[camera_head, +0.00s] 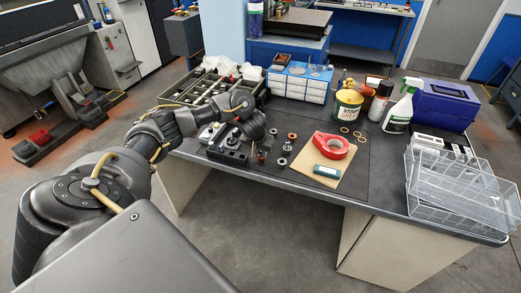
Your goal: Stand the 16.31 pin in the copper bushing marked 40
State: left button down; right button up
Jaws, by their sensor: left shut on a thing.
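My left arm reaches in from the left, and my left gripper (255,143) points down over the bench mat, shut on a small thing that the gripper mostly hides. I cannot tell for certain that it is the 16.31 pin. A small reddish-brown part (262,156) stands just below and beside the gripper; it may be a copper bushing. Other small round parts stand to the right: a dark-and-silver one (287,148), a grey ring-like one (282,162) and a reddish-topped one (292,136). No markings are readable. My right gripper is out of view.
A black block (227,155) lies left of the gripper. A divided tray (208,88), white drawers (300,85), a tin (346,106), a spray bottle (402,107) and clear trays (455,185) surround the mat.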

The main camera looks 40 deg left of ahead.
pick_arm(q)
jog(key=c, duration=1.2)
grip_release()
jog(key=shift+c, duration=0.2)
jog(key=p+v, duration=0.4)
jog(key=v, duration=0.6)
jog(key=shift+s+r+p, duration=0.15)
jog(key=shift+r+p, duration=0.25)
